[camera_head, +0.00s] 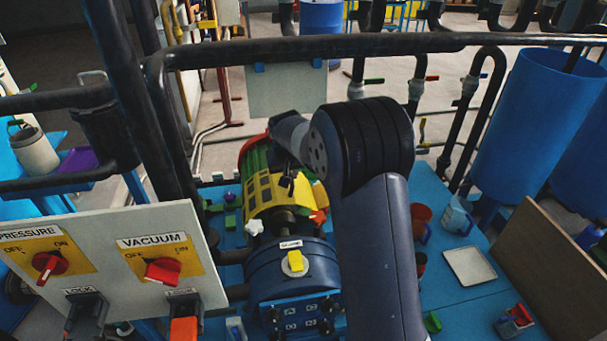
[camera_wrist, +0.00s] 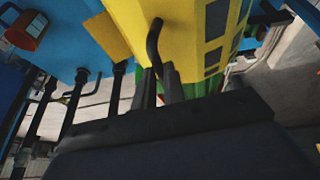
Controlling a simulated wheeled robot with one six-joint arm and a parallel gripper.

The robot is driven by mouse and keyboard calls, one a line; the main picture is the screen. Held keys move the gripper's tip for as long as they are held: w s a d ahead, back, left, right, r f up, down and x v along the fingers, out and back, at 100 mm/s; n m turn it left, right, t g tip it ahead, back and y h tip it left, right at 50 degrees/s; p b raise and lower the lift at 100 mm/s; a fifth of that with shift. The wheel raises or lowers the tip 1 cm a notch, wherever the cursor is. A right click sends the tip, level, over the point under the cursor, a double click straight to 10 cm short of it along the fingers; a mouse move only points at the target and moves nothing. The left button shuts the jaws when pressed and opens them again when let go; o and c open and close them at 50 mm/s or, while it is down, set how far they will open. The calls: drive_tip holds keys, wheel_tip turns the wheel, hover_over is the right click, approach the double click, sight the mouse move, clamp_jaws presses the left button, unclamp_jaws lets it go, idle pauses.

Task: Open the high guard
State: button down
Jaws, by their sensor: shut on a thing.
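The high guard appears to be the yellow slotted cover (camera_head: 262,192) over the machine's middle in the head view. Its yellow face with dark slots fills the top of the wrist view (camera_wrist: 180,30). A black bent handle (camera_wrist: 153,38) stands out from this face. My gripper (camera_wrist: 160,78) is shut on the handle, whose lower end runs in between the fingers. In the head view my gripper (camera_head: 288,182) is small and dark against the yellow cover, and my arm hides part of the cover's right side.
A panel with red PRESSURE and VACUUM knobs (camera_head: 163,270) stands at the left. A dark pipe rail (camera_head: 330,48) crosses behind my arm. Red mugs (camera_head: 421,220), a white tray (camera_head: 470,266) and a brown board (camera_head: 550,262) are on the right of the blue table (camera_head: 450,310).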

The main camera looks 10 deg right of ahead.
drive_tip(key=a+r+h+p, duration=0.1)
drive_tip(key=a+r, duration=0.3)
drive_tip(key=a, duration=1)
drive_tip(key=shift+s+a+p, duration=0.3)
drive_tip(key=shift+a+p, duration=0.05)
drive_tip(key=shift+p, duration=0.15)
drive_tip(key=c, duration=1.9)
unclamp_jaws()
drive_tip(key=shift+f, duration=0.1)
drive_tip(key=shift+o, duration=0.9)
drive_tip(key=shift+w+a, duration=0.1)
drive_tip(key=shift+w, duration=0.1)
drive_tip(key=shift+o, duration=1.2)
drive_tip(key=shift+r, duration=0.25)
